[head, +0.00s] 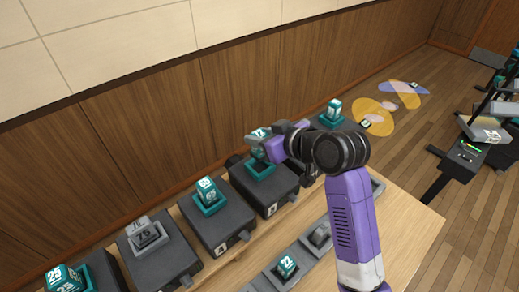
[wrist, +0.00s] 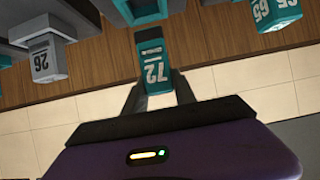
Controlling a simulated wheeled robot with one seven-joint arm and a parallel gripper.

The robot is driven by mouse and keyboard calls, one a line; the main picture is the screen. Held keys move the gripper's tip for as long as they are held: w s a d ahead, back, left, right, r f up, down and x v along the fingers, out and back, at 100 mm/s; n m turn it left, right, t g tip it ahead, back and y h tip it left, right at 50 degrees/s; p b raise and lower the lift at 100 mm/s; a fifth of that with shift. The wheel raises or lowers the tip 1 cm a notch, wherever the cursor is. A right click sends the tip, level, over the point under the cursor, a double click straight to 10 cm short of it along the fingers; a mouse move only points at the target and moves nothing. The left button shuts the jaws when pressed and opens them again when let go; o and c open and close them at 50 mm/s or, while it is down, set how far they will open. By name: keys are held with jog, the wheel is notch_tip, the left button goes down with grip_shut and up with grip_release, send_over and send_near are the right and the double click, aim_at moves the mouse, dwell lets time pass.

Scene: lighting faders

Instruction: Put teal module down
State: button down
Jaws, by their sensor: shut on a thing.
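My gripper (wrist: 157,88) is shut on a teal module (wrist: 153,66) marked 72, with one finger on each side. In the head view, the held module (head: 257,134) is at the tip of my gripper (head: 268,146), above a dark box with a teal socket (head: 261,170). The held module looks slightly tilted, and a gap seems to lie between it and the socket. My purple arm hides part of the boxes behind it. In the wrist view, a teal socket (wrist: 140,12) shows just beyond the module's far end.
Dark boxes stand in a row along the wooden wall. A teal module (head: 207,191) and a grey module (head: 143,231) sit in sockets to the left; another teal module (head: 334,108) sits at the right. A grey tray (head: 262,283) holding another teal module (head: 287,265) lies in front.

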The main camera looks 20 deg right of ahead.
jog(key=shift+f, duration=2.65)
jog(key=shift+f, duration=0.1)
jog(key=shift+f, duration=0.15)
jog(key=c, duration=1)
grip_release()
jog(key=shift+r, duration=0.35)
jog(key=b+v, duration=0.1)
jog(key=v, duration=1.1)
jog(key=shift+f, duration=0.1)
